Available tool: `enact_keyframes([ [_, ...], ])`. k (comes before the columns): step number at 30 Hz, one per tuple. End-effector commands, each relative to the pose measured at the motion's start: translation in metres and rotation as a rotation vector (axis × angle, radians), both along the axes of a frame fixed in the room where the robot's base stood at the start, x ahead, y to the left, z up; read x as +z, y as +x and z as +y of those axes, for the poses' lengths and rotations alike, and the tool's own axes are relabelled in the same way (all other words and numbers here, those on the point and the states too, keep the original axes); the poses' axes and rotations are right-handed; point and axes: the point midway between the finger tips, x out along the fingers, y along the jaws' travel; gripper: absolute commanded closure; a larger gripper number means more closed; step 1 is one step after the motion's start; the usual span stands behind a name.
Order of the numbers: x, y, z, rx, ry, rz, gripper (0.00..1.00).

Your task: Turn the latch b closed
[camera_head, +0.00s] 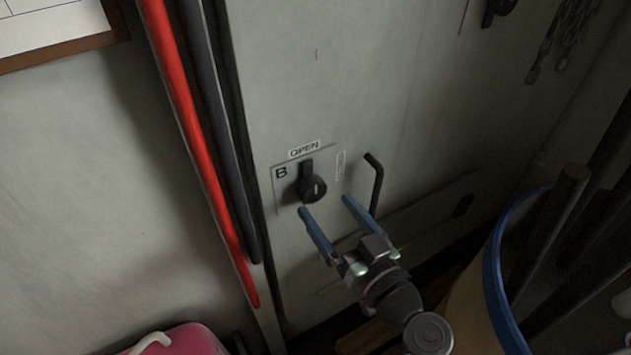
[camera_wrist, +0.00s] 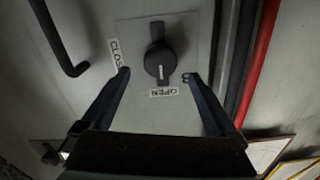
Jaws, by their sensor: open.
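Latch B (camera_head: 311,186) is a black rotary knob on a grey plate marked "B" on the pale cabinet door. Its handle points up toward the OPEN label (camera_head: 304,149). The CLOSED label (camera_head: 340,165) is to the right of the knob. My gripper (camera_head: 323,204) is open, its two blue fingers (camera_wrist: 163,78) pointing at the plate just below the knob in the head view. In the wrist view the knob (camera_wrist: 160,62) lies between and beyond the fingertips, with the OPEN label (camera_wrist: 163,92) below it. Nothing is held. I cannot tell whether a fingertip touches the plate.
A black bent door handle (camera_head: 376,183) is right of the latch. A red pipe (camera_head: 192,125) and a dark pipe run along the door's left side. A blue-rimmed bin (camera_head: 492,270) with dark bars stands at the lower right. A pink object (camera_head: 185,341) is at the bottom.

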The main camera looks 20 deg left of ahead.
Motion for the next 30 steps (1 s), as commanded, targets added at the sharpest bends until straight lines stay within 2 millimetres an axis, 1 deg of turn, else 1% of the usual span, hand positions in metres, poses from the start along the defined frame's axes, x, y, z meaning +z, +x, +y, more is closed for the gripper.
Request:
enact_keyframes([
  [1, 0.004, 0.006, 0.01, 0.005, 0.001, 0.002, 0.06],
  [3, 0.003, 0.014, 0.02, 0.004, 0.0, 0.001, 0.06],
  [9, 0.002, 0.03, 0.039, 0.002, 0.0, 0.0, 0.06],
  [14, 0.0, 0.034, 0.044, 0.0, 0.0, 0.0, 0.06],
  [21, 0.0, 0.034, 0.044, 0.0, 0.0, 0.0, 0.06],
  [23, 0.0, 0.034, 0.044, -0.001, 0.0, 0.0, 0.17],
  [24, 0.0, 0.034, 0.044, 0.0, 0.0, 0.0, 0.24],
  [29, 0.0, 0.034, 0.044, 0.0, 0.0, 0.0, 0.53],
  [30, 0.0, 0.034, 0.044, 0.0, 0.0, 0.0, 0.6],
])
